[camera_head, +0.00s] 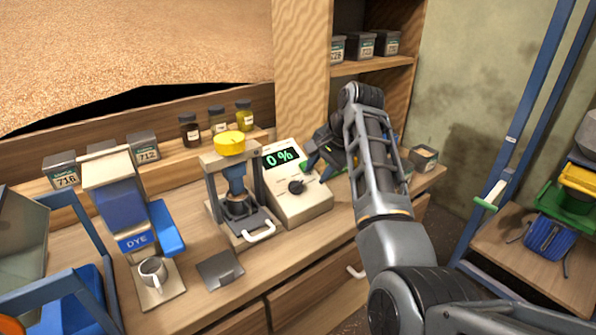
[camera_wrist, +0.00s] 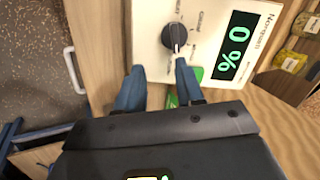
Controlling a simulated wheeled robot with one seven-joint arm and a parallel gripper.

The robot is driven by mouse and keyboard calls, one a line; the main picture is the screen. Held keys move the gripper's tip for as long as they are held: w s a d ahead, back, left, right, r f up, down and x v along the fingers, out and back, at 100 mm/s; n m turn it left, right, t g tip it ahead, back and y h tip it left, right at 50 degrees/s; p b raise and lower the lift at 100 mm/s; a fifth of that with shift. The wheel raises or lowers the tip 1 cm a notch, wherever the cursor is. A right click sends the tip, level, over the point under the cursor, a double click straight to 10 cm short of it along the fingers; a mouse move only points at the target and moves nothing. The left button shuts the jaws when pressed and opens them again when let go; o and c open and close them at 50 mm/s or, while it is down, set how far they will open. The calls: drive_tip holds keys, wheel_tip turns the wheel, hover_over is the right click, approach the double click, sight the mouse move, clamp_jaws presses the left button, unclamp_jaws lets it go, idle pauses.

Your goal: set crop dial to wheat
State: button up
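The crop dial is a dark round knob (camera_head: 297,187) on the sloped face of a cream meter (camera_head: 304,207), which shows "0 %" in green on a black display (camera_head: 280,157). In the wrist view the dial (camera_wrist: 176,36) has a pale pointer mark facing my gripper, and small labels around it are too blurred to read. My gripper (camera_wrist: 160,66) has its two blue fingers apart with nothing between them. Its fingertips are close to the dial, the right one nearly in line with it; I cannot tell whether it touches. In the head view my wrist is just right of the dial.
A press with a yellow top (camera_head: 230,144) stands left of the meter. Amber jars (camera_head: 218,121) stand behind. A green patch (camera_wrist: 197,74) shows beside the right finger. A dye dispenser (camera_head: 133,240) and a mug (camera_head: 152,272) are farther left.

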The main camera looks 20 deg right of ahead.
sight(301, 181)
drive_tip(key=shift+w+a+f, duration=0.45)
drive_tip(key=shift+w+f, duration=0.25)
drive_tip(key=shift+f, duration=0.1)
drive_tip(key=shift+w+a+f, duration=0.5)
drive_tip(key=shift+w+f, duration=0.2)
drive_tip(key=shift+f, duration=0.05)
drive_tip(key=shift+w+a+f, duration=0.45)
drive_tip(key=shift+w+f, duration=0.25)
drive_tip(key=shift+f, duration=0.1)
drive_tip(key=shift+c, duration=0.4)
clamp_jaws()
